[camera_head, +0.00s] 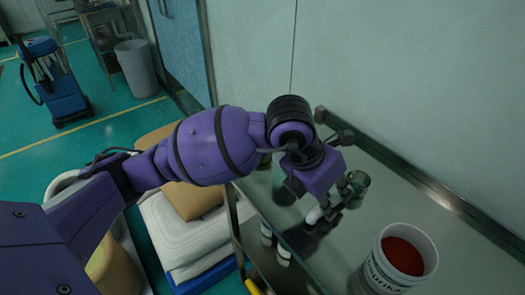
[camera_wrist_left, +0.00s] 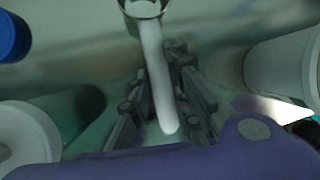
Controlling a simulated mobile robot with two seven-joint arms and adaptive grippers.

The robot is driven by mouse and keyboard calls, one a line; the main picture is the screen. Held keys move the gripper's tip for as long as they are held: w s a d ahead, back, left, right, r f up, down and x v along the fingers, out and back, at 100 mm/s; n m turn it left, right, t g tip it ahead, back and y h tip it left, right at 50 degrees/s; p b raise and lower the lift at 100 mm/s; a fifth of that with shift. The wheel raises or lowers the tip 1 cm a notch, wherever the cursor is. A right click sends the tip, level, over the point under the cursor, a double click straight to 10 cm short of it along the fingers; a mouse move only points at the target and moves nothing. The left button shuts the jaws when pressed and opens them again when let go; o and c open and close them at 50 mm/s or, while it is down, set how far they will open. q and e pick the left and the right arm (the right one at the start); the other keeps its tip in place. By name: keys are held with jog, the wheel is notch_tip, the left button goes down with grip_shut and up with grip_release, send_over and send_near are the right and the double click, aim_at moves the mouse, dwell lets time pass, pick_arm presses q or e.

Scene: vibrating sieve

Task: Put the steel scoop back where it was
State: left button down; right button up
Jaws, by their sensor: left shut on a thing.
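My left gripper (camera_head: 335,204) is low over the steel table top (camera_head: 385,185), left of the paprika tub. It is shut on the steel scoop, whose white handle (camera_head: 315,215) sticks out on its left side. In the left wrist view the white handle (camera_wrist_left: 156,75) runs between the two dark fingers (camera_wrist_left: 165,85), and the rim of the metal bowl (camera_wrist_left: 143,8) shows at the top edge. Most of the bowl is cut off there. I cannot tell whether the scoop touches the table. My right gripper is in neither view.
An open white tub (camera_head: 375,272) with red powder stands at the front right of the table. The wall (camera_head: 400,80) rises behind the table. Sacks (camera_head: 185,235) are stacked on the left. In the left wrist view a white container (camera_wrist_left: 282,68) and a blue object (camera_wrist_left: 12,38) flank the gripper.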

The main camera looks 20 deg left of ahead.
pick_arm(q)
jog(key=shift+d+r, duration=0.1)
jog(key=shift+r, duration=0.05)
jog(key=c, duration=1.6)
grip_release()
jog(key=shift+r, duration=0.3)
jog(key=v, duration=1.1)
jog(key=shift+s+a+r, duration=0.1)
jog(key=shift+a+r, duration=0.05)
jog(key=shift+a, duration=0.05)
